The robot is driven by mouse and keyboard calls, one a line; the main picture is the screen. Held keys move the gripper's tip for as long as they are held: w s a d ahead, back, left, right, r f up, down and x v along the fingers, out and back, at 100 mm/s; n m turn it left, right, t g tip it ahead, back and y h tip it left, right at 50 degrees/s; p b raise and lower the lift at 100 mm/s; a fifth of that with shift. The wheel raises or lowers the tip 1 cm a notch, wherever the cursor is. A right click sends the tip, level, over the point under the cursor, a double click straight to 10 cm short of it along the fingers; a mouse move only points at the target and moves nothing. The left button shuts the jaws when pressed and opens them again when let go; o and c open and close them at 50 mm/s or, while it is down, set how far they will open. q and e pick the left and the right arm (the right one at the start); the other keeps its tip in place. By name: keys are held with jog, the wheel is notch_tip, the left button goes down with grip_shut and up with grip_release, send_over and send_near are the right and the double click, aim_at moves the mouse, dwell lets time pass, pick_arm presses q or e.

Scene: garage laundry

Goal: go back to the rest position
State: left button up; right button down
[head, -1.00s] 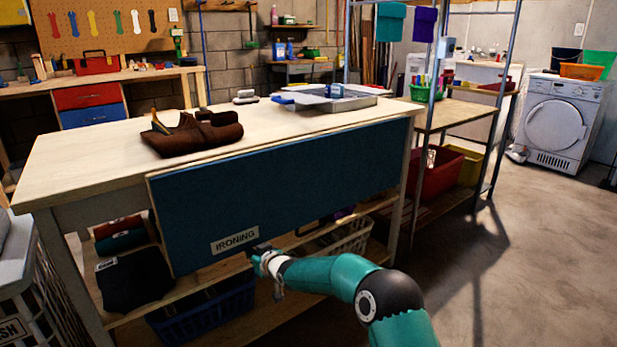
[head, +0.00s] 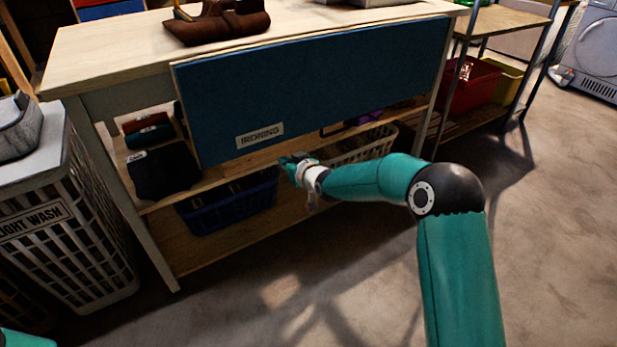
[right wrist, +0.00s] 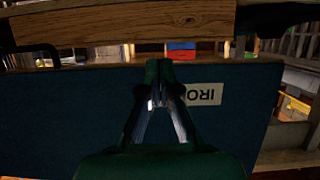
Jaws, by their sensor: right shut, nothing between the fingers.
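My right gripper (head: 297,160) is shut and empty. In the head view it shows just below the lower edge of the blue panel (head: 330,85), right of its IRONING label (head: 260,136). The panel hangs down the front of the wooden workbench (head: 110,50). In the right wrist view my gripper (right wrist: 159,66) has its fingertips together, with the panel (right wrist: 70,110) behind it and the label (right wrist: 203,94) upside down. I cannot tell whether the fingers touch the panel. A teal piece of my left arm shows at the lower left corner of the head view; its gripper is out of frame.
A LIGHT WASH hamper (head: 90,225) stands at the left. A blue basket (head: 230,205) and a pale basket (head: 365,145) are on the bench's lower shelves. A brown leather item (head: 215,22) lies on top. The floor to the right is open.

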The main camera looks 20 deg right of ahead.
jog(key=s+d+p, duration=0.1)
jog(key=s+d, duration=0.1)
jog(key=s, duration=0.6)
jog(key=s+a+f+m+g+y, duration=0.1)
jog(key=s+a+f+g, duration=0.2)
jog(key=s+f, duration=0.55)
jog(key=s+a+f+g, duration=0.35)
jog(key=s+f, duration=0.25)
jog(key=f, duration=0.5)
jog(key=s+a+f+m+g, duration=0.2)
jog(key=s+f+g, duration=0.1)
jog(key=s, duration=0.8)
jog(key=s+a+f+m+g, duration=0.15)
jog(key=s+f+g, duration=0.25)
jog(key=s, duration=0.8)
notch_tip(320, 180, up, 36)
jog(key=w+p, duration=0.1)
jog(key=p, duration=3.5)
jog(key=shift+a+f+t+y, duration=0.15)
jog(key=shift+a+t+y, duration=0.15)
jog(key=shift+a+t, duration=0.05)
jog(key=shift+n, duration=0.25)
